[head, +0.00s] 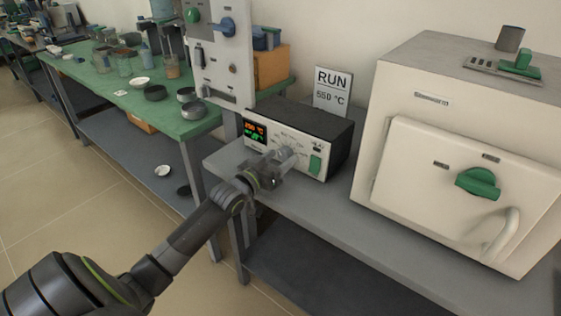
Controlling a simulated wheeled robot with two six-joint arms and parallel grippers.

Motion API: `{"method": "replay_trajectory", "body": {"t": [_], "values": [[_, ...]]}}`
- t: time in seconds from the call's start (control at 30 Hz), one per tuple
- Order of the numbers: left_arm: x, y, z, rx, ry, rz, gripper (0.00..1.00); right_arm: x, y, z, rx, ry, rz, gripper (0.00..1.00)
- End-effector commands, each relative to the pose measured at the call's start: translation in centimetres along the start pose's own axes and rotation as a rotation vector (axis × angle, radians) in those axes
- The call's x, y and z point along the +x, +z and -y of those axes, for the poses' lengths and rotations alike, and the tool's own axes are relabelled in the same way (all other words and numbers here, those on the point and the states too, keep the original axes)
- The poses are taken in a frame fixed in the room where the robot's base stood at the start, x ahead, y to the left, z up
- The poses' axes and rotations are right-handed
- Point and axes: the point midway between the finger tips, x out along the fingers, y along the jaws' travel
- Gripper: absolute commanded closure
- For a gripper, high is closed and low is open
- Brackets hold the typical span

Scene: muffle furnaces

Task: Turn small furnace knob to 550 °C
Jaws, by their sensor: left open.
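The furnace controller box (318,127), black on top with a pale front, stands on the grey bench. Its display (255,131) shows orange digits above green ones, too small to read surely. A green switch (316,164) sits at the right of its front. A pale round knob (286,154) is at the middle of the front, partly hidden by my gripper. My left gripper (280,163) is open, its fingers at the knob; I cannot tell whether they touch it. A sign (332,91) behind the box reads RUN 550 °C. My right gripper is out of view.
A cream furnace (408,118) with a green handle knob (478,182) stands to the right on the grey bench (345,213). A tall pale panel (222,60) stands left of the box. A green table (107,80) with bowls and glassware is at the left.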

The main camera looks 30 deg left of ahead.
Motion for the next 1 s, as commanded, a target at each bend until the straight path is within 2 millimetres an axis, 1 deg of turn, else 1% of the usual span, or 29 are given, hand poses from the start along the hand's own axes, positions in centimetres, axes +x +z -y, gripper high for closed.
{"method": "replay_trajectory", "body": {"t": [0.13, 0.47, 0.8, 1.0], "values": [[0.7, 0.01, -0.06, -0.001, 0.001, -0.001, 0.41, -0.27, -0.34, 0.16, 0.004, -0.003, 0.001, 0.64], [0.86, -0.02, -0.05, -0.001, 0.001, 0.0, 0.41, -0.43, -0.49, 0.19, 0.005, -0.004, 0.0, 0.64], [0.84, -0.02, -0.05, -0.001, 0.001, 0.0, 0.85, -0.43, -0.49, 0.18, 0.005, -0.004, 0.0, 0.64], [0.83, 0.02, -0.03, 0.014, 0.001, 0.0, 0.85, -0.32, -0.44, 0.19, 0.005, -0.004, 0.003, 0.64]]}}
